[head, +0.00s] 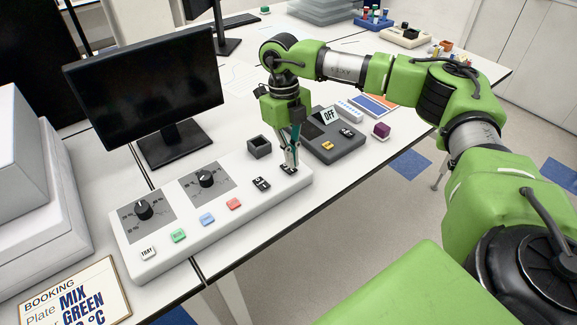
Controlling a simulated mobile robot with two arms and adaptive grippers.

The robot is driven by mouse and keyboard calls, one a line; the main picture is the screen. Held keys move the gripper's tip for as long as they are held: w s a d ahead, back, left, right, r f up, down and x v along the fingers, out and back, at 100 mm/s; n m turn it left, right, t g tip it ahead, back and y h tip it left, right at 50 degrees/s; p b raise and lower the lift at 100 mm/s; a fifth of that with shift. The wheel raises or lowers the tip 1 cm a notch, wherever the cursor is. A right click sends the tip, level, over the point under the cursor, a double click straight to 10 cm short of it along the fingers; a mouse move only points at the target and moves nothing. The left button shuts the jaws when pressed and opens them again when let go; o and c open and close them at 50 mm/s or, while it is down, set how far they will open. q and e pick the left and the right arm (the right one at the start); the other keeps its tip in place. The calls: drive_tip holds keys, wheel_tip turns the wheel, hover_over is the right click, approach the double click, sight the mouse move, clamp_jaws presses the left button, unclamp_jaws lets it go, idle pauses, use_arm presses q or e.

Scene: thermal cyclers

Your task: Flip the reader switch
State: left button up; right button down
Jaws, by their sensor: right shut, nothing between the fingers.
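A long white control panel (215,225) lies on the bench, with two black knobs, several coloured buttons and a black rocker switch (261,183). My right gripper (289,168) points down, fingers shut and empty, at the panel's right end. Its tips are over or against a small black part there, which they partly hide; I cannot tell if they touch. Behind the gripper, a dark grey device (335,148) has a sign reading OFF (330,116), a yellow button and a black rocker switch (346,132). No label names the reader switch legibly. My left gripper is out of view.
A black monitor (150,90) stands behind the panel. A small dark open box (259,147) sits between panel and grey device. A booking card (75,295) is at lower left. Racks stand at the back.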

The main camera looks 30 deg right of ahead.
sight(292, 170)
drive_tip(key=shift+s+f+b, duration=0.1)
drive_tip(key=shift+f+b, duration=0.6)
drive_tip(key=shift+f, duration=0.4)
idle(0.4)
drive_tip(key=shift+r, duration=0.15)
drive_tip(key=shift+r+p, duration=0.6)
drive_tip(key=shift+p, duration=0.05)
drive_tip(key=shift+r+p, duration=1.9)
drive_tip(key=shift+r, duration=0.9)
